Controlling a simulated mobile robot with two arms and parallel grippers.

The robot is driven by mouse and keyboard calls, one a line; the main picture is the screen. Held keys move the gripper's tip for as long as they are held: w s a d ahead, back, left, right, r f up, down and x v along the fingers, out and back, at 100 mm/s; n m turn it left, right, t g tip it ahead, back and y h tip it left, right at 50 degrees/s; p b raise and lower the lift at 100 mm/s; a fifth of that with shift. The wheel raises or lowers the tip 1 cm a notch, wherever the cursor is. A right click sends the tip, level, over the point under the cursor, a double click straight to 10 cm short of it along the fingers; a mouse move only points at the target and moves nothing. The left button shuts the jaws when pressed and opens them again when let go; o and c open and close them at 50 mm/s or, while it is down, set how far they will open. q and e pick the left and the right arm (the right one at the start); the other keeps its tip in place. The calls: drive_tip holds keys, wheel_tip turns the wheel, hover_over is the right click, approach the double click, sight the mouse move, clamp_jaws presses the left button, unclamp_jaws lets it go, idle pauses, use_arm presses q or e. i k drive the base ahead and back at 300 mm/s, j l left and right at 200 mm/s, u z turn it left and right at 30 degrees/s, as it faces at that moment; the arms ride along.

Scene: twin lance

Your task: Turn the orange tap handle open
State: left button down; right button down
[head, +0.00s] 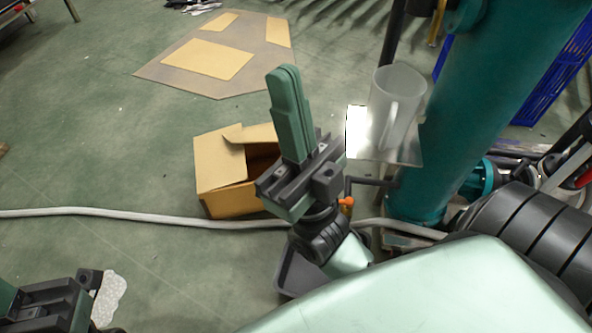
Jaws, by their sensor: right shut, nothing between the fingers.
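The small orange tap handle (346,202) shows just right of my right gripper's body, at the end of a thin dark pipe (368,182) beside the teal column. The tap is partly hidden behind my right wrist. My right gripper (284,75) is shut and empty, its green fingers pressed together and pointing up the picture. Its fingertips are well above and left of the handle in the picture; I see no finger on the handle. My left gripper (45,300) is cut off at the bottom left corner, far from the tap, and its fingertips are not clear.
A frosted jug (396,110) stands on a small shiny plate (408,152) above the tap. An open cardboard box (222,176) is behind my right gripper. A grey hose (130,215) crosses the floor. A dark tray (290,277) lies below the tap. The left floor is mostly clear.

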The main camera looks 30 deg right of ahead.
sight(349, 202)
drive_tip(key=i+j+u, duration=0.1)
drive_tip(key=j+u, duration=0.2)
drive_tip(key=i+j+u, duration=0.15)
drive_tip(key=j+u, duration=0.15)
drive_tip(key=j, duration=0.2)
drive_tip(key=i+j+u, duration=0.3)
drive_tip(key=i+j+z, duration=0.35)
drive_tip(key=i+j, duration=0.2)
drive_tip(key=i, duration=0.15)
drive_tip(key=i+l+z, duration=0.1)
drive_tip(key=i+z, duration=0.15)
drive_tip(key=z, duration=0.25)
drive_tip(key=i+z, duration=0.3)
drive_tip(key=z, duration=0.2)
drive_tip(key=i+j+z, duration=0.1)
drive_tip(key=i+z, duration=0.15)
drive_tip(key=z, duration=0.25)
drive_tip(key=i+j+z, duration=0.2)
drive_tip(key=z, duration=0.3)
drive_tip(key=i+z, duration=0.25)
drive_tip(key=z, duration=0.15)
drive_tip(key=i+j+z, duration=0.1)
drive_tip(key=z, duration=0.35)
drive_tip(key=i+j+z, duration=0.25)
drive_tip(key=z, duration=0.15)
drive_tip(key=i+j+z, duration=0.2)
drive_tip(key=z, duration=0.25)
